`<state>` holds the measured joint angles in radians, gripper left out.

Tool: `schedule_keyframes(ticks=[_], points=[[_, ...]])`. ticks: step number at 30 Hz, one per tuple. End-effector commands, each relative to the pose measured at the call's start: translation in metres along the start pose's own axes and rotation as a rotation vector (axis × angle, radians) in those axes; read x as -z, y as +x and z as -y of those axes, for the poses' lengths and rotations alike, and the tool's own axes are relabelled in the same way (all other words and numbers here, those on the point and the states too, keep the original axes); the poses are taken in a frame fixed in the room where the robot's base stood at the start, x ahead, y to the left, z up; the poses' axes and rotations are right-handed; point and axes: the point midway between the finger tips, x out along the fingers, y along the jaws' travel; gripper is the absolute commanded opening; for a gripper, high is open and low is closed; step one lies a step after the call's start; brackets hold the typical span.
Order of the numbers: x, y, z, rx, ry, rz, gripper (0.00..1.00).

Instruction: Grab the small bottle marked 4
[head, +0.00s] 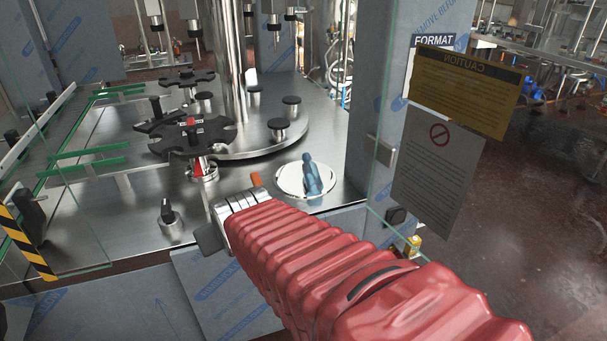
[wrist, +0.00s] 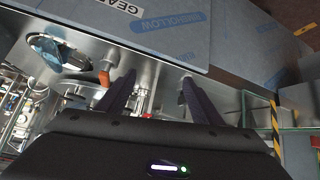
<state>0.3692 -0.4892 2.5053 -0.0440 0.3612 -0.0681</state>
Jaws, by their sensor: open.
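A small blue bottle (head: 312,175) stands on a round white plate (head: 291,186) near the right front corner of the steel machine table. No number on it is readable. In the wrist view a blue shape that looks like this bottle (wrist: 72,58) is at the upper left, on the pale plate. My gripper (wrist: 158,82) has its two dark fingers apart with nothing held between them. In the head view my red-sleeved arm reaches in from the lower right, and the gripper is mostly hidden beyond its end, to the left of the bottle and apart from it.
An orange piece (head: 256,179) lies left of the plate; it shows near my left finger in the wrist view (wrist: 104,78). A black star wheel (head: 192,138) and black-capped posts stand behind. A dark knob (head: 167,211) stands at left. A glass panel with signs (head: 440,165) is at right.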

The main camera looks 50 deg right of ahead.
Motion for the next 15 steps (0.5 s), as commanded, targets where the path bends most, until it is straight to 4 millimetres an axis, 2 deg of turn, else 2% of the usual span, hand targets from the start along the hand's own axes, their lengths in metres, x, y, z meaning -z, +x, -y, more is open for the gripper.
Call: schedule_keyframes(ticks=[1,6,15], points=[[0.003,0.011,-0.019,-0.033,0.022,-0.017,0.6],[0.015,0.038,-0.079,-0.135,0.072,-0.106,0.6],[0.012,0.064,-0.19,-0.313,0.136,-0.252,0.6]])
